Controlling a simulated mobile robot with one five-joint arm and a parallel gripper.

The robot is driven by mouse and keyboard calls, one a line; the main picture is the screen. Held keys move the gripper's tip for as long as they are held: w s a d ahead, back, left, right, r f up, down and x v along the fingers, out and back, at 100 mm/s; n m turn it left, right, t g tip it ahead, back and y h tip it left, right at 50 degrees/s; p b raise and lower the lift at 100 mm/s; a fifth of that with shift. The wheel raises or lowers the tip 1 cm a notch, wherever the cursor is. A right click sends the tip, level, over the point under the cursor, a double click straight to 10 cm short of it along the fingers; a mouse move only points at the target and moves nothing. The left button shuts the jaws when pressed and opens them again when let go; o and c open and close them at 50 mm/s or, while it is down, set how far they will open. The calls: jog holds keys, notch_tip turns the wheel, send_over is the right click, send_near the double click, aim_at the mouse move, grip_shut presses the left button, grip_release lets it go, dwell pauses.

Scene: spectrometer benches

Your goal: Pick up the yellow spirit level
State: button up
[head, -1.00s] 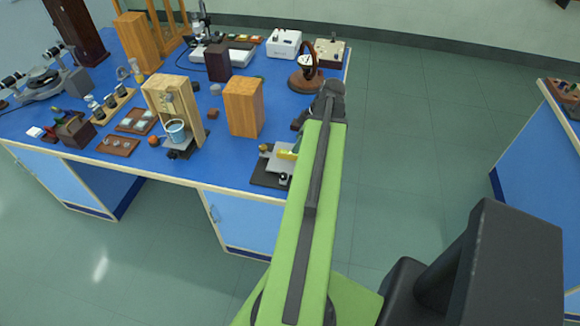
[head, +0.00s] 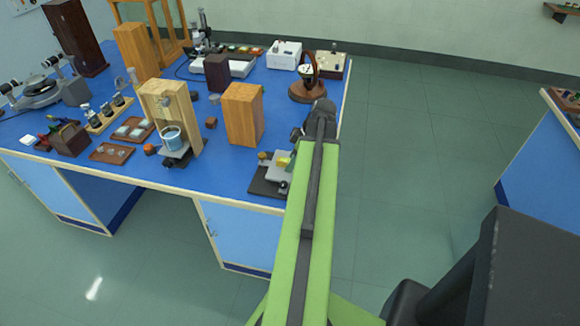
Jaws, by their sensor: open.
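A small yellow piece (head: 284,162), which looks like the yellow spirit level, shows at the right front of the blue bench. It is beside or on a grey and black device (head: 270,180), and I cannot tell which. My green arm covers part of this spot. My gripper (head: 297,134) is a small dark shape just left of the arm's far end, above the bench and behind the yellow piece. It is open, its fingers are mostly hidden, and I see nothing held in it.
A wooden block (head: 243,115) stands just left of the gripper. A round brown stand (head: 307,90) is behind it near the bench's right edge. A wooden frame with a blue cup (head: 171,138) and several small trays are further left. Green floor is open to the right.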

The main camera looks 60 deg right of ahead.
jog(key=shift+f, duration=0.15)
grip_shut()
dwell(0.4)
jog(key=r+p, duration=0.1)
jog(key=r, duration=0.1)
jog(key=r+p, duration=0.1)
jog(key=p, duration=0.1)
jog(key=r+p, duration=0.2)
jog(key=shift+s+r, duration=0.35)
jog(key=shift+s, duration=0.05)
jog(key=s+d+r+p, duration=0.1)
jog(key=s+r+p, duration=0.4)
jog(key=s, duration=0.6)
jog(key=shift+d+r+p, duration=0.2)
jog(key=shift+r+p, duration=0.1)
jog(key=shift+p, duration=0.25)
